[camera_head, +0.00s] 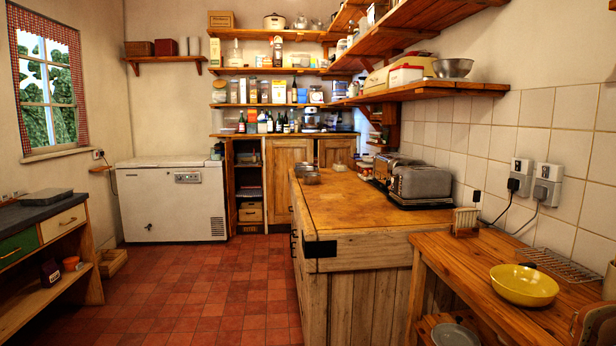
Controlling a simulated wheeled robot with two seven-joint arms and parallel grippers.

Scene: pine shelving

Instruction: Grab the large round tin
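I cannot single out a large round tin with certainty. A round, light-coloured lidded vessel (274,21) stands on the top shelf at the back wall, too small to tell whether it is a tin or a pot. Small round metal containers (312,178) stand on the wooden counter. A round grey metal dish (455,335) shows low at the bottom edge, partly cut off. Neither of my grippers is in view.
A wooden counter (345,205) with a toaster (420,184) runs along the right. A yellow bowl (524,285) sits on the nearer wooden table. A metal bowl (452,68) is on the right shelf. A white chest freezer (172,200) stands behind clear red tiled floor (215,295).

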